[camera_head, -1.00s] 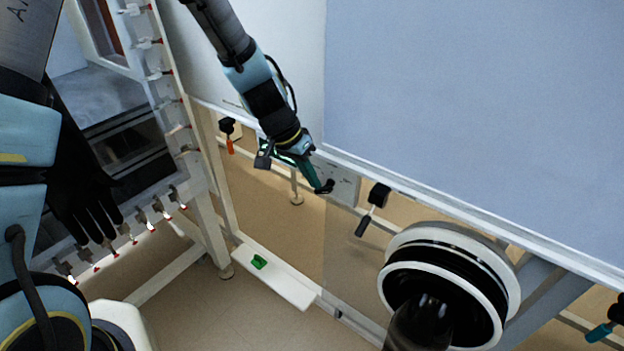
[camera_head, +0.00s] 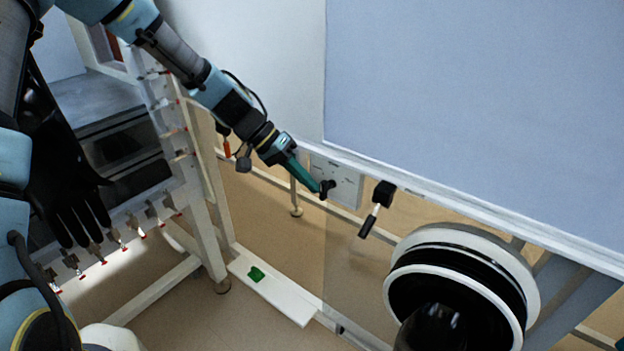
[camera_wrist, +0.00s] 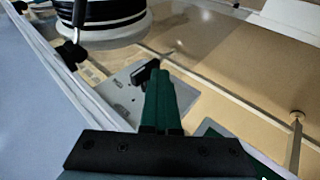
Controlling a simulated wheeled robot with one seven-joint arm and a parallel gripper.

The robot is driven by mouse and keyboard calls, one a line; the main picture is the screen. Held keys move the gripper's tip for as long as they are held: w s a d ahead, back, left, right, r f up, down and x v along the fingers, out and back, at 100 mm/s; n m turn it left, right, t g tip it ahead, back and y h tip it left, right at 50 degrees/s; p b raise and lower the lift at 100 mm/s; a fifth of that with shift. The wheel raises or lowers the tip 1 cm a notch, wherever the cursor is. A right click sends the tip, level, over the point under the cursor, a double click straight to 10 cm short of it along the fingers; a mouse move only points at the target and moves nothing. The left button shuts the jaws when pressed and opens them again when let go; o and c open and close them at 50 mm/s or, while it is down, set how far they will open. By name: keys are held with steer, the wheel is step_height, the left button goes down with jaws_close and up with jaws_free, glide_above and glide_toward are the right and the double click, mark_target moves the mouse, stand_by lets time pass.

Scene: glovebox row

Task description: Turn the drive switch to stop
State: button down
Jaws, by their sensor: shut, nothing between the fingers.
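The drive switch appears to be a small black knob (camera_head: 327,188) on a pale grey plate (camera_head: 347,178) under the white rail. My gripper (camera_head: 316,184) has dark green fingers, shut and empty, with their tips right at the knob. In the wrist view the knob (camera_wrist: 147,71) shows just beyond the tips of my gripper (camera_wrist: 160,78), with the plate (camera_wrist: 118,92) behind to the left. The fingers partly cover the plate, and I cannot tell whether they touch the knob. The switch's marks are too small to read.
A lever with a black handle (camera_head: 369,222) hangs right of the plate. A big round glove port (camera_head: 520,275) stands at lower right. An orange-handled lever (camera_head: 226,147) is at left. A green object (camera_head: 256,273) lies on a white ledge (camera_head: 283,298). A black glove (camera_head: 75,200) hangs at far left.

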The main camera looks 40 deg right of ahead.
steer(key=shift+s+d+r, duration=0.1)
steer(key=shift+s+r, duration=0.05)
steer(key=shift+s, duration=0.2)
